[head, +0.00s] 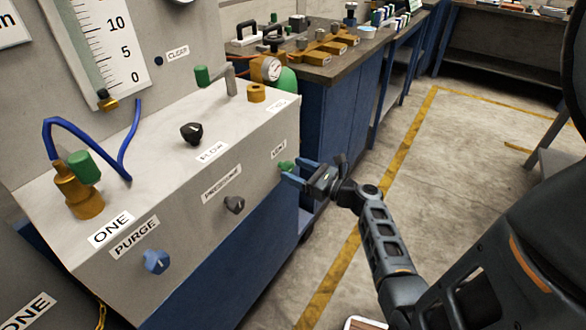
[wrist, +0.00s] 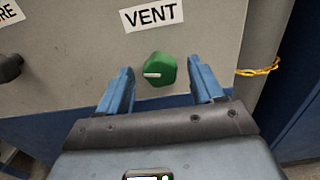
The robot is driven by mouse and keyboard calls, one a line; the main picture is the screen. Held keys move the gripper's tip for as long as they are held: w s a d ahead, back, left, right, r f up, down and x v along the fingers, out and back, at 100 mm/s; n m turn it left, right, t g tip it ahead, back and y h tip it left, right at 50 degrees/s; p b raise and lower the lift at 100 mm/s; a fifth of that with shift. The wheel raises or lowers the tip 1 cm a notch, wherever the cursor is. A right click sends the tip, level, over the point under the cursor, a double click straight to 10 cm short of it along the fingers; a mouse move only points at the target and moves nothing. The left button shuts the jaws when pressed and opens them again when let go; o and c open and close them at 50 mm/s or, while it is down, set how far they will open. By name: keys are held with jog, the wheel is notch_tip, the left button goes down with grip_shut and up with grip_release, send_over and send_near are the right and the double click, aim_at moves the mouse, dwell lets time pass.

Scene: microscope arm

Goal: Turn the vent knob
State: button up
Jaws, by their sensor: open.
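The vent knob (wrist: 160,69) is green and round, with a white pointer line lying level and running from its middle to the left. It sits on the grey panel under the "VENT" label (wrist: 151,15). In the head view the knob (head: 286,166) is at the right end of the panel's front face, partly hidden by a finger. My gripper (wrist: 165,85) is open, with one blue finger to the left of the knob and one to the right. Gaps show between the knob and both fingers. In the head view my gripper (head: 291,172) reaches in from the right.
A black knob (head: 234,204) and a blue purge knob (head: 156,261) are further left on the front face. A black flow knob (head: 191,132) is on top. A yellow cord (wrist: 257,71) hangs right of the vent knob. Open floor (head: 400,160) lies to the right.

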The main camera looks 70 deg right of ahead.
jog(key=shift+x, duration=0.75)
jog(key=shift+c, duration=0.5)
jog(key=c, duration=1)
jog(key=shift+o, duration=0.2)
jog(key=shift+a+f+n+b, duration=0.15)
jog(key=shift+n+b, duration=0.25)
jog(key=shift+n, duration=0.7)
jog(key=o, duration=1.1)
jog(key=shift+c, duration=0.2)
jog(key=v, duration=0.7)
jog(key=shift+s, duration=0.45)
